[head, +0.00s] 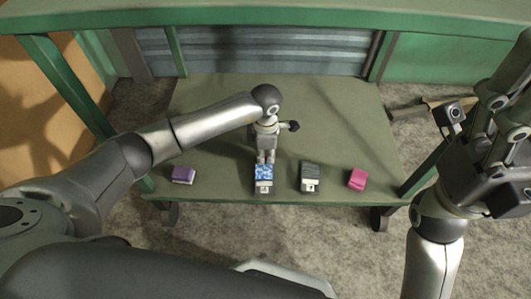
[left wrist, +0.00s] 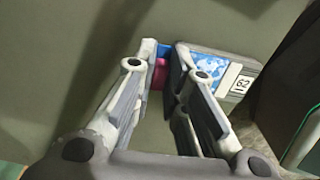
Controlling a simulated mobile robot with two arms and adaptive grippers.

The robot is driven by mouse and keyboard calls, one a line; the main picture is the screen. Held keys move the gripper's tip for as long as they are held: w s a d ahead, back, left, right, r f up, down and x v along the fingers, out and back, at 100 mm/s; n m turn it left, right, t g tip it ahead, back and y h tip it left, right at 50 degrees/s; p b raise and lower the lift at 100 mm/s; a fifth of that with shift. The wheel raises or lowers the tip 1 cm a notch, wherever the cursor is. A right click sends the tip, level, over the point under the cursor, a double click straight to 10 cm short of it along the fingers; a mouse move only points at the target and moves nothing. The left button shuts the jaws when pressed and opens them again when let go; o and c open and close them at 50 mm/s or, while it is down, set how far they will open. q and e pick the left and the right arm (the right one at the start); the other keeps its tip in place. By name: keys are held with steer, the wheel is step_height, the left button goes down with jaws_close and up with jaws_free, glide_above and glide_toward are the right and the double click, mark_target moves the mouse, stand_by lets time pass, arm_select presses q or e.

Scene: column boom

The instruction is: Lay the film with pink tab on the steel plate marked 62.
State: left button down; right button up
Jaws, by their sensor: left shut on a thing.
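The steel plate marked 62 (left wrist: 252,67) is a small grey block on the table, its white label at one end. In the head view the plate (head: 263,189) stands at the middle of the near edge. A blue and white patterned film (left wrist: 207,61) lies over the plate's far part; it also shows in the head view (head: 263,171). My left gripper (head: 265,160) is at the film's far end, shut on the pink tab (left wrist: 160,74), which shows between the fingers. Whether the film lies fully flat is partly hidden by the fingers. My right gripper (head: 512,85) is raised at the right, its fingertips unclear.
On the green table (head: 345,115), a dark plate (head: 310,172) with a white label stands right of plate 62. A pink block (head: 357,179) is further right and a purple block (head: 183,174) at the left. The table's back right is clear.

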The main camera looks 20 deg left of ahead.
arm_select(q)
steer(key=c, duration=1.4)
jaws_free()
steer(key=shift+o, duration=0.3)
steer(key=o, duration=0.4)
steer(key=shift+r, duration=0.1)
